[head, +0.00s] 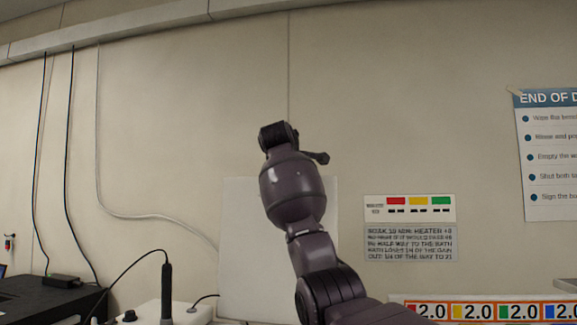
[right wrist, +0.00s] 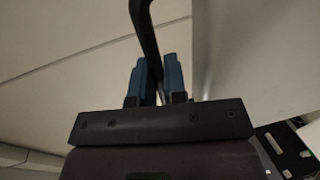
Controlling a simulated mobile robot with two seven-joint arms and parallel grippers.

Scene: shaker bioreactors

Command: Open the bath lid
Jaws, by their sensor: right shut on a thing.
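A pale flat panel (head: 245,240), which looks like the bath lid standing upright, rises behind my right arm in the head view. My arm covers its right part, and its lower edge is hidden. In the right wrist view, my right gripper (right wrist: 154,80) has its two blue fingers closed on a dark curved bar, apparently the lid handle (right wrist: 144,25). A pale flat surface (right wrist: 245,65), likely the lid, lies beside the fingers on the right. In the head view the fingers cannot be made out. My left gripper is in neither view.
A white box with a black knob (head: 150,314) and an upright black probe (head: 166,285) stand at the lower left, beside a black unit (head: 45,298). Cables hang on the wall. Signs (head: 410,243) and a numbered colored strip (head: 490,311) are at right.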

